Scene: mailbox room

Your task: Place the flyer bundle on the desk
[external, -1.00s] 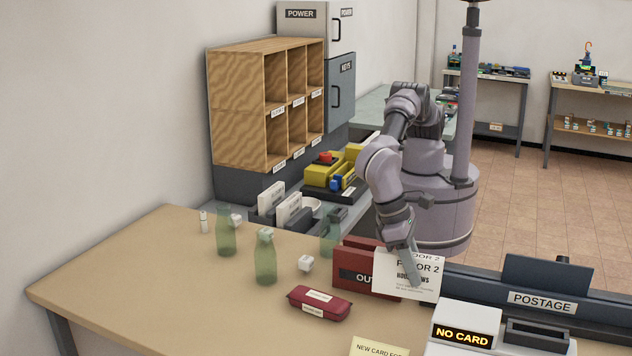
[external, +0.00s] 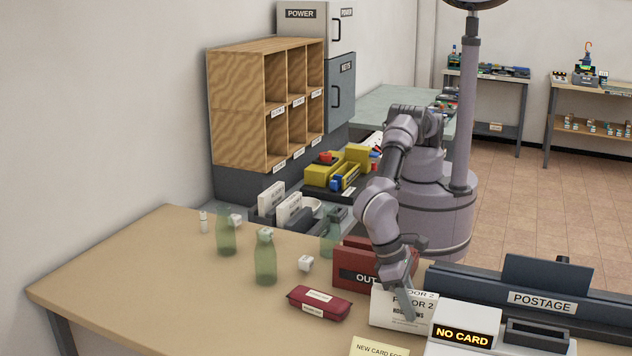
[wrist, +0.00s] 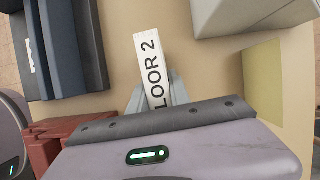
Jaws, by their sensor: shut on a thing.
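The flyer bundle (external: 385,312) is a white upright packet with "FLOOR 2" printed on its face. My gripper (external: 408,300) points down at it from above and is shut on its upper part. In the wrist view the bundle's narrow top edge (wrist: 148,55), reading "LOOR 2", lies between my fingers (wrist: 158,90). The tan desk (external: 170,270) is under it. The bundle is very low over the desk's right part, and I cannot tell whether its bottom edge touches.
A red "OUT" tray (external: 362,268) stands just behind the bundle. The white "NO CARD" box (external: 463,325) is close on its right. A dark red pouch (external: 320,302) and green bottles (external: 265,262) stand left. A yellow card (external: 378,348) lies in front.

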